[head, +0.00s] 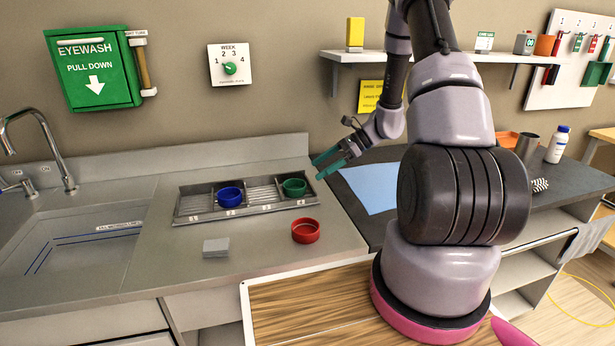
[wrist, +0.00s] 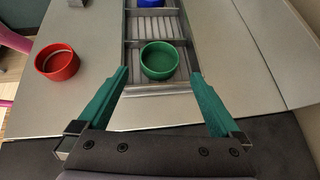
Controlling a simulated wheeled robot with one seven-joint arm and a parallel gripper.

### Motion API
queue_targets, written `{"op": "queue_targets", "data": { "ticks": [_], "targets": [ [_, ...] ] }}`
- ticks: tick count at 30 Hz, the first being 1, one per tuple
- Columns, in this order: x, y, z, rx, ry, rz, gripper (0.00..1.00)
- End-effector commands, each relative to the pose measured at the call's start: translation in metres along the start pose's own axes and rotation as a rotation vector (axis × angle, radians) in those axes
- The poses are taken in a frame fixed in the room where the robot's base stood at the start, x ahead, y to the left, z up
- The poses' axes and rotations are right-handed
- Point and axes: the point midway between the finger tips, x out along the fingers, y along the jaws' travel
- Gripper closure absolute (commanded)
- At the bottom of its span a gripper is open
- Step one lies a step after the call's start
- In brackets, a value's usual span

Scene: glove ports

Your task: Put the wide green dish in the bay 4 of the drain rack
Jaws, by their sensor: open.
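The wide green dish (head: 294,188) sits upright in the bay at the right end of the drain rack (head: 185,205). The bay's number is too small to read surely. A blue dish (head: 230,197) sits in a bay further left. My gripper (head: 322,168) is open and empty, above and just right of the rack's right end. In the wrist view, the green dish (wrist: 160,61) shows between and beyond the open fingertips (wrist: 158,76), with no finger touching it. The blue dish (wrist: 152,3) is partly cut off at the top edge.
A red dish (head: 306,231) stands on the counter in front of the rack. A small grey block (head: 216,247) lies to its left. The sink (head: 80,245) is at the left. A blue sheet (head: 370,187) lies on the dark counter to the right. The steel counter around the rack is mostly clear.

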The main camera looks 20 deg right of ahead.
Motion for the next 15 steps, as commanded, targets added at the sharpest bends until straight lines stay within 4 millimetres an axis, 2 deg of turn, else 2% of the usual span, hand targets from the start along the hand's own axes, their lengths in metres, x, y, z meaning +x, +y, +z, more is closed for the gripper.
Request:
{"op": "queue_targets", "data": {
  "ticks": [3, 10, 13, 15],
  "targets": [
    [-0.013, 0.0, 0.0, 0.0, 0.0, -0.001, 0.0],
    [-0.021, 0.001, 0.005, -0.015, 0.006, 0.003, 0.0],
    [-0.029, 0.005, 0.023, -0.074, 0.033, 0.014, 0.0],
    [-0.038, 0.011, 0.044, -0.145, 0.066, 0.028, 0.0]
  ]
}}
